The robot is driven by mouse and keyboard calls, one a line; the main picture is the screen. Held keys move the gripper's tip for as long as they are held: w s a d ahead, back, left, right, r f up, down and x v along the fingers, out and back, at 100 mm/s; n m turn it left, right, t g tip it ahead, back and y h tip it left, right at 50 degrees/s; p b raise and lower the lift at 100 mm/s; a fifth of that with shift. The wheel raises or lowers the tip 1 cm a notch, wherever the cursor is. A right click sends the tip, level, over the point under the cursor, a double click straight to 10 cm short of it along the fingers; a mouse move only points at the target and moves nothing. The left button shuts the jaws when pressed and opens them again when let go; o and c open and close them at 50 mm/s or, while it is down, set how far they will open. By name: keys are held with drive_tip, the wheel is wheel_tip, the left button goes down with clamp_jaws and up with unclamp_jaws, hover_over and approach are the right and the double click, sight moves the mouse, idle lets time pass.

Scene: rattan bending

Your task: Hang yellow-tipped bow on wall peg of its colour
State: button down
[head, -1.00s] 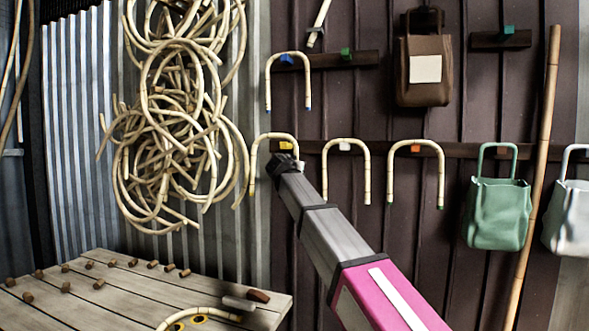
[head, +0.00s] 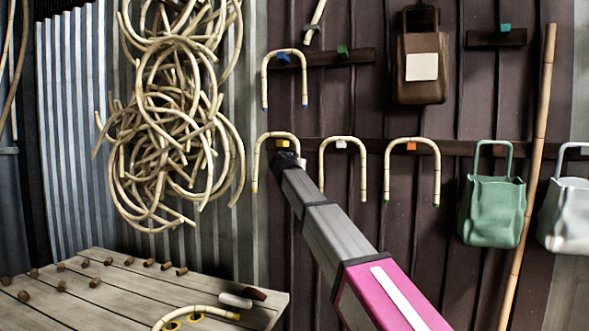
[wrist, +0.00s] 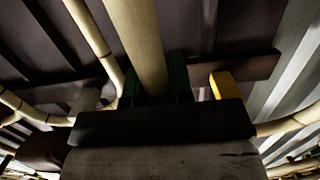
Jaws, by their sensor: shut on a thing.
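The yellow-tipped bow (head: 259,152) is a pale rattan arch, upright with its ends down, in front of the left part of the lower peg rail. Its left tip shows yellow; my arm hides its right leg. My gripper (head: 287,158) is shut on its right side; in the wrist view the rattan (wrist: 138,40) runs between the green-sided fingers (wrist: 153,90). The yellow peg (head: 282,143) shows just under the arch's top; in the wrist view the peg (wrist: 223,85) is right of the fingers, apart from them. I cannot tell whether the bow touches the peg.
Bows hang at the white peg (head: 341,144), the orange peg (head: 411,146) and the blue peg (head: 284,57). A green bag (head: 492,211) and a brown bag (head: 421,70) hang right. Coiled rattan (head: 175,130) hangs left above a plank table (head: 105,296).

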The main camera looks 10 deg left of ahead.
drive_tip(key=shift+w+d+f, duration=0.1)
drive_tip(key=shift+w+f, duration=0.1)
drive_tip(key=shift+w, duration=0.55)
drive_tip(key=shift+w+d+f, duration=0.1)
drive_tip(key=shift+w+f, duration=0.1)
drive_tip(key=shift+w, duration=0.6)
drive_tip(key=shift+w+f, duration=0.2)
drive_tip(key=shift+w, duration=0.55)
drive_tip(key=c, duration=0.9)
unclamp_jaws()
drive_tip(key=shift+s, duration=0.1)
drive_tip(key=s, duration=0.3)
drive_tip(key=s+r, duration=0.1)
drive_tip(key=s, duration=0.3)
drive_tip(key=s+a, duration=0.1)
drive_tip(key=s, duration=0.2)
drive_tip(key=shift+s+r, duration=0.25)
drive_tip(key=shift+r, duration=0.05)
